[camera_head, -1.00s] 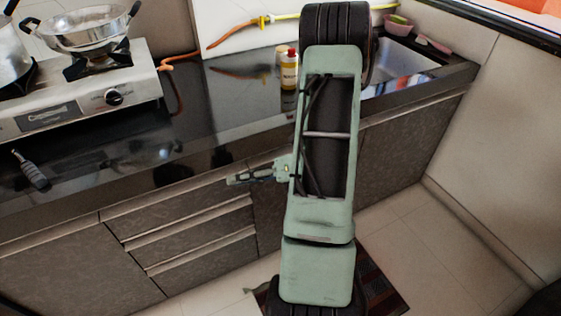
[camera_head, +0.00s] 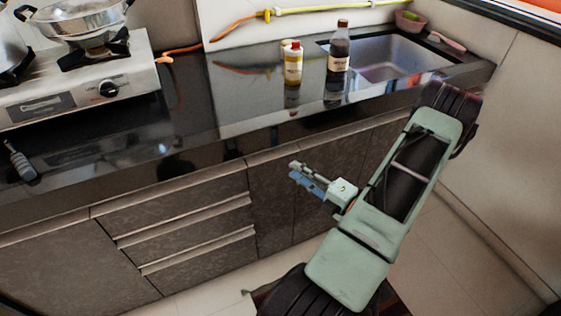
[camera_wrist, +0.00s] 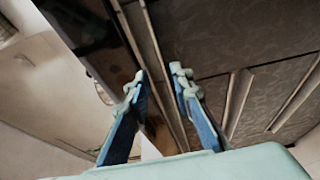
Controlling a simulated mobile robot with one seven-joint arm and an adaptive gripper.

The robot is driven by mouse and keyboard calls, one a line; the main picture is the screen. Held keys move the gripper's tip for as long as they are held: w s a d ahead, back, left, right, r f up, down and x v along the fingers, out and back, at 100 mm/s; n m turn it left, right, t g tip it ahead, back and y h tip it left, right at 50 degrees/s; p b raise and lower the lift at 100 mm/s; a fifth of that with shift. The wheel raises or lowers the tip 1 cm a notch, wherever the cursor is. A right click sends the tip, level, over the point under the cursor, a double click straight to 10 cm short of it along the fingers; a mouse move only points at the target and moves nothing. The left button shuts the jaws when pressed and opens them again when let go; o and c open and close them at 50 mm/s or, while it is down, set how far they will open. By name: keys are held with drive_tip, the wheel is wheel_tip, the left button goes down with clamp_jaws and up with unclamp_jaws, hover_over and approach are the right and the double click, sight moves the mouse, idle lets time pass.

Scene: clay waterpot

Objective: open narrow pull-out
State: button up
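The narrow pull-out (camera_head: 271,207) appears to be the slim dark patterned front right of the drawer stack in the head view. It looks flush with its neighbours. My gripper (camera_head: 292,170) is in front of the cabinet fronts, near the narrow front's upper right, pointing up and left. In the wrist view my gripper (camera_wrist: 158,77) has its two blue fingers apart with nothing held between them. A pale edge strip (camera_wrist: 158,52) below the counter runs across the gap between the fingertips. I cannot tell whether the fingers touch it.
Drawers (camera_head: 190,232) with pale edge strips are left of the narrow front. The black counter (camera_head: 230,110) above holds a stove (camera_head: 75,75), a yellow bottle (camera_head: 292,66), a dark bottle (camera_head: 339,50) and a sink (camera_head: 385,60). Floor tiles (camera_head: 450,235) are open at right.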

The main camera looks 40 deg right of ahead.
sight(280, 160)
drive_tip(key=w, duration=0.5)
drive_tip(key=w+a+b, duration=0.1)
drive_tip(key=w, duration=0.1)
drive_tip(key=shift+w+a, duration=0.1)
drive_tip(key=shift+w, duration=0.05)
drive_tip(key=shift+c, duration=0.6)
clamp_jaws()
